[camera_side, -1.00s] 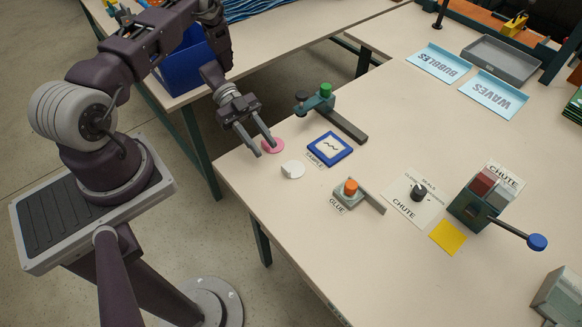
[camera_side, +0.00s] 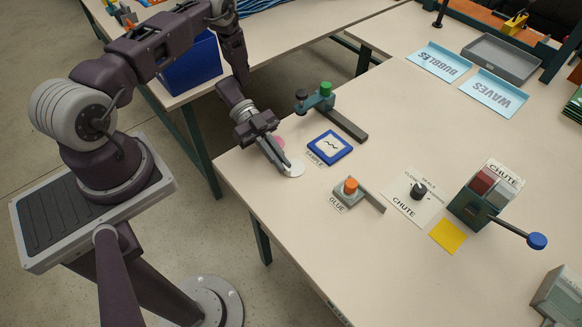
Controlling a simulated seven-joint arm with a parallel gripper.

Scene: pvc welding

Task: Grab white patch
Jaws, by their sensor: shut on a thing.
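The white patch (camera_side: 295,169) is a small round white disc on the near left part of the table. My gripper (camera_side: 286,167) is down at its left edge, with the fingers close together and shut on it. The fingers hide part of the patch. A pink patch (camera_side: 278,142) lies just behind the gripper and is partly hidden by it.
The blue-framed sample (camera_side: 330,148) and the orange-topped glue station (camera_side: 350,188) stand to the right. A clamp-like device with a green knob (camera_side: 326,90) is behind. The chute dial (camera_side: 418,192), yellow square (camera_side: 448,236) and blue-handled device (camera_side: 484,195) are farther right.

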